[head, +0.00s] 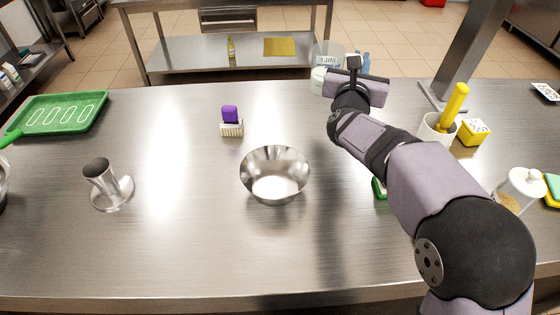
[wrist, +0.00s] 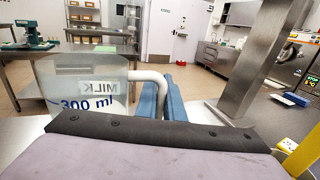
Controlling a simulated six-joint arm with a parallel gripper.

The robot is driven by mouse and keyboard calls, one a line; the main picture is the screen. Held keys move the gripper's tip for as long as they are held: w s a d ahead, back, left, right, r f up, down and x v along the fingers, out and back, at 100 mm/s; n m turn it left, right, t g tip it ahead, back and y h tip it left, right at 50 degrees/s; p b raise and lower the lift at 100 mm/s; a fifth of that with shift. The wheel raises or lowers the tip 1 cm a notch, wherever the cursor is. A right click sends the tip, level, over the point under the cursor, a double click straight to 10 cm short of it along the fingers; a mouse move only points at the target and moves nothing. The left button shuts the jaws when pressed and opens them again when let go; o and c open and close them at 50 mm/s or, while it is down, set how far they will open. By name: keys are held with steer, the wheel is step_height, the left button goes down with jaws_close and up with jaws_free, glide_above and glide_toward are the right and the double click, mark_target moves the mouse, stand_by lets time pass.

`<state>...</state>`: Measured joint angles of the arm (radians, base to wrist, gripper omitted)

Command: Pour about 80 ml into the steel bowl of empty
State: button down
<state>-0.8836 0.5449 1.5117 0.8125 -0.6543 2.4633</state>
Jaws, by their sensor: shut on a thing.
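The steel bowl (head: 274,160) stands upright near the middle of the steel table, and no contents show in it. A clear jug (head: 328,60) with a MILK label is at the far edge of the table, behind and right of the bowl. It also shows in the wrist view (wrist: 85,75), upright, with a 300 ml mark and a whitish lower part. My gripper (head: 362,62) has its blue fingers (wrist: 163,98) shut on the jug's white handle (wrist: 150,77). My arm partly hides the jug's base, so I cannot tell if it touches the table.
A purple-topped brush (head: 231,121) stands behind the bowl to the left. A white pot with a yellow handle (head: 455,105) and a yellow block (head: 473,132) stand right, near a metal post (head: 465,50).

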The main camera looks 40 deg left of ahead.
steer(key=s+d+f+m+h+b, duration=0.1)
steer(key=s+d+f+b, duration=0.1)
steer(key=s+d+b, duration=0.2)
steer(key=s+d+f+m+t+h+b, duration=0.1)
steer(key=s+d+f+b, duration=0.2)
steer(key=s+d, duration=0.6)
steer(key=s+d+f+h+b, duration=0.2)
steer(key=s+d+b, duration=0.4)
steer(key=d, duration=0.1)
steer(key=shift+s+d+f+m+b, duration=0.3)
steer(key=shift+d+f+m+b, duration=0.05)
steer(key=shift+m, duration=0.05)
steer(key=shift+a, duration=0.15)
steer(key=shift+s+a+r+n+t, duration=0.1)
steer(key=shift+a+r+n+t, duration=0.15)
steer(key=shift+n, duration=0.25)
steer(key=s+a+r+n+y+p, duration=0.1)
steer(key=a+r+n+p, duration=0.3)
steer(key=p, duration=0.9)
steer(key=s+a+r+n+t+y+p, duration=0.1)
steer(key=a+r+n+p, duration=0.3)
steer(key=p, duration=0.9)
steer(key=shift+s+r+n, duration=0.4)
steer(key=shift+s+n, duration=0.2)
steer(key=shift+n, duration=1.2)
